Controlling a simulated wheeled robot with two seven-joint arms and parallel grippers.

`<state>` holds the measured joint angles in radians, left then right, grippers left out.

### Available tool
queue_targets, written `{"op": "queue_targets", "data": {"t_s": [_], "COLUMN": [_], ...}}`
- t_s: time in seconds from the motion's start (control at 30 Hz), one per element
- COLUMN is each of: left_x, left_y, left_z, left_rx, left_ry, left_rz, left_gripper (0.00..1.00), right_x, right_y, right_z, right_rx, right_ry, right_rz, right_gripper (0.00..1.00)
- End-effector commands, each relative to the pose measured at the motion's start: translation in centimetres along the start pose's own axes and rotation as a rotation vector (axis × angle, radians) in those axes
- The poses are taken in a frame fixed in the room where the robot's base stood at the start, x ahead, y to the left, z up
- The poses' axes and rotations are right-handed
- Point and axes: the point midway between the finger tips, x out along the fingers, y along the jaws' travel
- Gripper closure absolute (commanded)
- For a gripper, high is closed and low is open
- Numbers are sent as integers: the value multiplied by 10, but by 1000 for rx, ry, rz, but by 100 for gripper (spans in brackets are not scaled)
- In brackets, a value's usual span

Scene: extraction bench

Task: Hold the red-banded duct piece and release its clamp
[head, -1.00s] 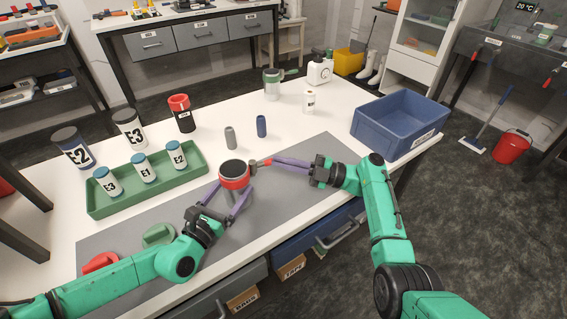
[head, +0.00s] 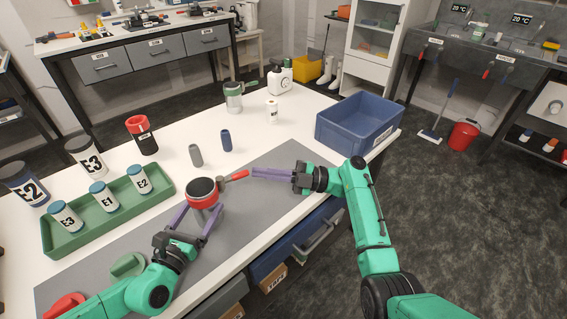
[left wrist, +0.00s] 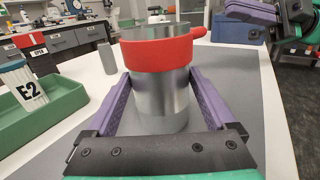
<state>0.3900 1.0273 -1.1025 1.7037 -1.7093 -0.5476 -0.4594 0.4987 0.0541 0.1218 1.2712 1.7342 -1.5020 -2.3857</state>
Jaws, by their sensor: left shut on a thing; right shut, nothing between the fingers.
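The duct piece (head: 206,216) is a grey metal cylinder with a red clamp band (head: 203,199) around its upper part. It stands upright on the grey mat and also shows in the left wrist view (left wrist: 160,98). The band's red lever (head: 235,176) sticks out to the right, towards my right gripper. My left gripper (head: 203,210) is shut on the metal body just below the band, one finger on each side. My right gripper (head: 255,172) is shut and empty, its fingertips just beyond the lever's end with a small gap.
A green tray (head: 65,247) with several labelled canisters is at the left. A red-topped dark canister (head: 142,138) and two small cylinders, grey (head: 196,156) and blue (head: 226,141), stand behind. A blue crate (head: 340,133) is at the right. Red (head: 64,305) and green (head: 127,264) pieces lie in front.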

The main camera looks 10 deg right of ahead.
Motion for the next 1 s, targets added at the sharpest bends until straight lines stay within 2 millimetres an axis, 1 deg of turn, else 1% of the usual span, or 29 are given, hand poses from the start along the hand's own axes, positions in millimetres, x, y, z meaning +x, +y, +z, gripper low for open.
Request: {"op": "queue_targets", "data": {"t_s": [0.03, 0.3, 0.4, 0.5, 0.7, 1.0], "left_x": [-1, -1, -1, -1, -1, -1], "left_y": [0, 0, 0, 0, 0, 0], "left_z": [-2, -3, -3, -3, -3, -3], "left_rx": [0, 0, 0, 0, 0, 0], "left_ry": [6, 7, 7, 7, 7, 7], "left_rz": [-1, 0, 0, 0, 0, 0], "left_gripper": [83, 83, 83, 83, 83, 83], "right_x": [-6, -38, -44, -49, -54, -54], "right_y": [3, 18, 20, 22, 23, 23], "right_z": [5, 30, 38, 43, 44, 44], "right_rx": [-1, 0, 0, -1, -1, -1], "right_ry": [-1, 1, -3, -4, 2, 2], "right_rz": [-2, 1, -2, -2, 0, -1], "right_gripper": [100, 100, 100, 100, 100, 100]}}
